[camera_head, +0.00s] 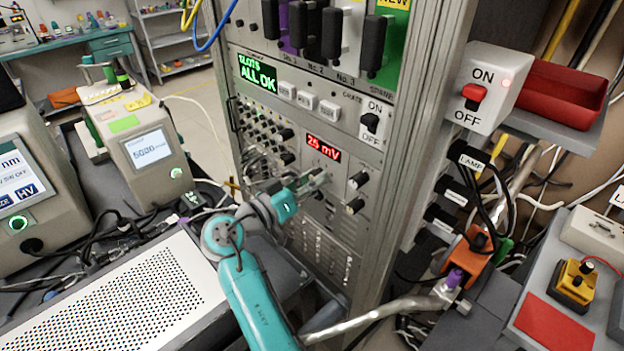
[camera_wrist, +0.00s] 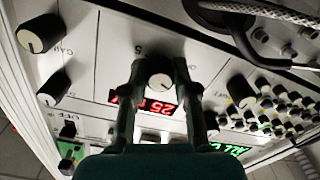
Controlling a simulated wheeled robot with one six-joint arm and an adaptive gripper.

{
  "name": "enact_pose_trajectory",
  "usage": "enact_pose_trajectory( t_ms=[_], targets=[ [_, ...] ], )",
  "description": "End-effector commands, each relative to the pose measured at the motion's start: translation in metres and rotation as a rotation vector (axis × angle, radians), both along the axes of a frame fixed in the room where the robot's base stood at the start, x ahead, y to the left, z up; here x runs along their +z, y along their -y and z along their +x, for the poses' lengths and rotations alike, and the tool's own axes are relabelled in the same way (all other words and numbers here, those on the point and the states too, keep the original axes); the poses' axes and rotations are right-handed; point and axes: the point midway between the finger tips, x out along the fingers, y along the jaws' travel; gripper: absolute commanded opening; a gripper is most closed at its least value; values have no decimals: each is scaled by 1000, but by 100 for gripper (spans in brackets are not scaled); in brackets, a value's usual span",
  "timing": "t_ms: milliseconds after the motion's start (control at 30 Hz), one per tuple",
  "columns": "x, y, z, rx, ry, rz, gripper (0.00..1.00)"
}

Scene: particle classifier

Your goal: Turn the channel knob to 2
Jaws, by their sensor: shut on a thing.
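My gripper (camera_head: 316,181) reaches the rack panel just below the red "25 mV" display (camera_head: 323,148). In the wrist view my gripper's two dark fingers (camera_wrist: 158,77) stand on either side of a small round knob with a pale face (camera_wrist: 160,72) and are shut on it. This knob appears to be the channel knob; the head view hides most of it behind the fingers. A digit, apparently 5, shows beside the knob in the wrist view. I cannot read its pointer setting clearly. The red display (camera_wrist: 158,106) also shows there, upside down.
Two black knobs (camera_head: 358,180) sit right of my gripper; one (camera_wrist: 42,33) is labelled GAIN in the wrist view. Small connectors (camera_head: 262,128) crowd the panel's left. A cable (camera_wrist: 250,10) crosses near the wrist. An ON/OFF lamp switch box (camera_head: 490,88) is at right.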

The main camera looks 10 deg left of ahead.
Motion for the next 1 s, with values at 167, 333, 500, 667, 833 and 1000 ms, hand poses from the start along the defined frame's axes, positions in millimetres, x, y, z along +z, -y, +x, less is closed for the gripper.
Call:
enact_pose_trajectory(
  t_ms=[167, 333, 500, 667, 833, 1000],
  targets=[
    [0, 0, 0, 0, 22, 27, 0],
    [0, 0, 0, 0, 76, 97, 0],
    [0, 0, 0, 1, 157, 201, 0],
    [0, -1, 1, 1, 242, 310, 0],
    [0, -1, 1, 1, 327, 419, 0],
    [0, -1, 1, 0, 396, 507, 0]
  ],
)
